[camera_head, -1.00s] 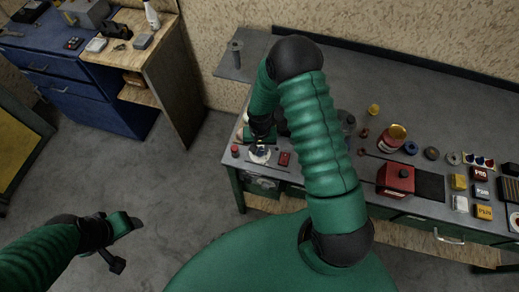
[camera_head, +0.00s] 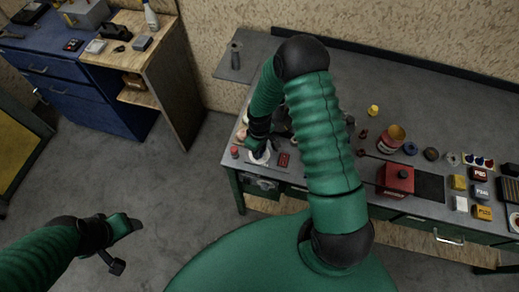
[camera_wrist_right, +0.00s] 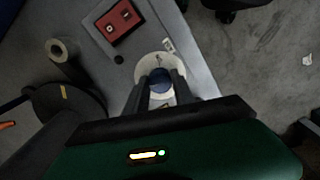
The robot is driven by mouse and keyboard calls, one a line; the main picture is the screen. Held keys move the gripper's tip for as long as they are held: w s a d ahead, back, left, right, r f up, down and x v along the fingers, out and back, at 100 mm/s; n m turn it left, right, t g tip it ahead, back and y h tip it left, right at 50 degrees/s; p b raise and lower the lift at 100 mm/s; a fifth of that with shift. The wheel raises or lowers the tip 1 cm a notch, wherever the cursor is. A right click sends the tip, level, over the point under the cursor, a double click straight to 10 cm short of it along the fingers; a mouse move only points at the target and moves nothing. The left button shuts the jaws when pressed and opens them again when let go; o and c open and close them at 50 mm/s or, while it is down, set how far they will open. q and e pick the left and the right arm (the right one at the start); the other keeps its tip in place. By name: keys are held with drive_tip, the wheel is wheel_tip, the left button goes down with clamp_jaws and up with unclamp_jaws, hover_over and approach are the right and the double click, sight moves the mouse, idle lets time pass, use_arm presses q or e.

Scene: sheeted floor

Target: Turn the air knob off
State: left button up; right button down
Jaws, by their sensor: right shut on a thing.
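The air knob is a blue knob (camera_wrist_right: 159,80) on a round white dial plate (camera_wrist_right: 146,66), seen in the right wrist view near the bench edge. My right gripper (camera_wrist_right: 160,88) has its two fingers on either side of the blue knob and is shut on it. In the head view the white dial (camera_head: 260,157) shows at the bench's left front corner, with the right gripper (camera_head: 259,150) over it; the knob itself is mostly hidden there. My left gripper (camera_head: 119,246) hangs over bare floor at the lower left, away from the bench; its finger gap is unclear.
A red switch box (camera_head: 284,160) sits right of the dial and a red button (camera_head: 235,152) left of it. A blue cabinet (camera_head: 100,105) stands left across open floor.

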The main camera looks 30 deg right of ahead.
drive_tip(key=shift+w+r+n, duration=0.1)
drive_tip(key=shift+w+n, duration=0.05)
drive_tip(key=shift+n, duration=0.85)
drive_tip(key=shift+w+r+n, duration=0.1)
drive_tip(key=shift+w+n, duration=0.05)
drive_tip(key=shift+n, duration=0.85)
drive_tip(key=c, duration=1.3)
unclamp_jaws()
drive_tip(key=shift+f, duration=0.1)
drive_tip(key=shift+o, duration=1.2)
drive_tip(key=shift+f, duration=0.1)
drive_tip(key=shift+s, duration=0.1)
wheel_tip(320, 180, up, 17)
drive_tip(key=shift+b, duration=0.35)
drive_tip(key=shift+f, duration=0.15)
